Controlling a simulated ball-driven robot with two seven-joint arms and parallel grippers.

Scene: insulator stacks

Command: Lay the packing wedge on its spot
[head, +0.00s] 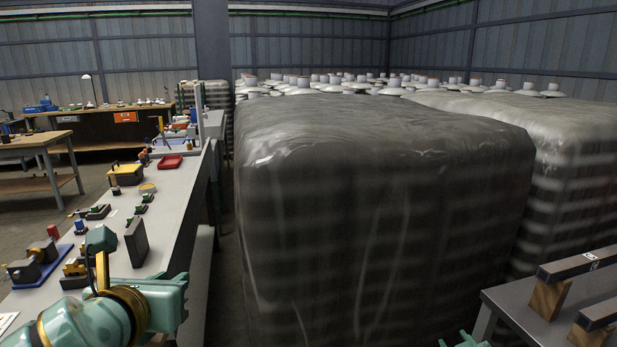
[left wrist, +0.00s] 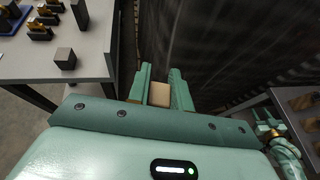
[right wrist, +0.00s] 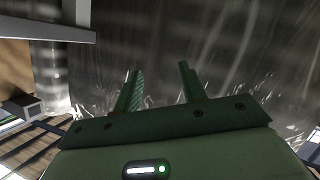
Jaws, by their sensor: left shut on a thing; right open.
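The packing wedge (left wrist: 160,94) shows as a pale tan block between the fingers of my left gripper (left wrist: 161,82) in the left wrist view. The left gripper is shut on it, in the gap between the grey bench and the wrapped stack. Most of the wedge is hidden between the fingers. My right gripper (right wrist: 158,82) is open and empty in the right wrist view, facing the shiny wrapping. Wooden blocks (head: 548,298) sit under dark bars on the grey table at the lower right of the head view. I cannot make out the wedge's spot.
The large wrapped insulator stack (head: 370,200) fills the middle, with another stack (head: 580,170) behind it. The long grey bench (head: 180,215) at left carries several tools and a dark upright block (head: 136,242). The grey table (head: 505,300) edge stands close at right.

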